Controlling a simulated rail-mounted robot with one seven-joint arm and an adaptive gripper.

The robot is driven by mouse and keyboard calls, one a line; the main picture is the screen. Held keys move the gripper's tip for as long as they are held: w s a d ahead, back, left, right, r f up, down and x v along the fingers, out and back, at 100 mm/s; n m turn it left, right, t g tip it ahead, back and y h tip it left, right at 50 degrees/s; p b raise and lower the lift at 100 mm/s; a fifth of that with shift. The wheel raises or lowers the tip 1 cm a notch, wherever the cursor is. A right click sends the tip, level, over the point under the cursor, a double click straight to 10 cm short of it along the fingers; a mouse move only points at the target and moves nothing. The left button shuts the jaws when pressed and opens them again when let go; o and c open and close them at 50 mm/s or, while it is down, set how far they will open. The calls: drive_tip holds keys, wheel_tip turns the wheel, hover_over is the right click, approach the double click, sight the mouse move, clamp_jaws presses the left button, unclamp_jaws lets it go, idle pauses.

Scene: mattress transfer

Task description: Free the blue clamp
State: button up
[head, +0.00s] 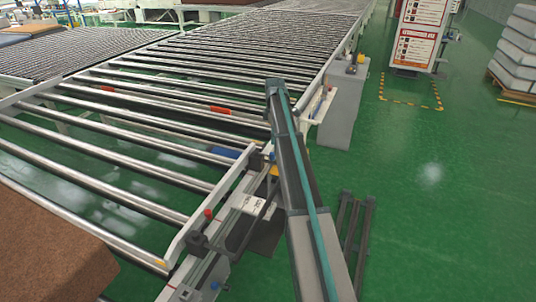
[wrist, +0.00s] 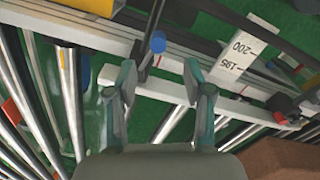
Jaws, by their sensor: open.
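The blue clamp (wrist: 158,42) shows in the wrist view as a round blue knob on a dark lever beside the pale rail. My gripper (wrist: 159,78) is open, its two teal-grey fingers spread left and right. The knob lies just beyond the fingertips, between them in the picture, with nothing gripped. I cannot tell how far below the fingers it is, or whether they touch it. In the head view my arm covers the gripper and much of the area around the clamp.
A red-knobbed clamp (head: 208,213) sits farther along the rail. A marked white scale plate (wrist: 243,50) lies near the blue clamp. The roller conveyor (head: 130,118) extends to the left and back. A brown mattress (head: 50,250) lies at lower left.

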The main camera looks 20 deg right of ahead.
sight(273, 153)
drive_tip(key=f+p, duration=0.1)
drive_tip(key=f, duration=0.2)
drive_tip(key=f+p, duration=0.1)
drive_tip(key=f, duration=0.2)
drive_tip(key=f+p, duration=0.1)
drive_tip(key=f, duration=0.3)
drive_tip(key=shift+w+a, duration=0.25)
drive_tip(key=shift+c, duration=0.4)
clamp_jaws()
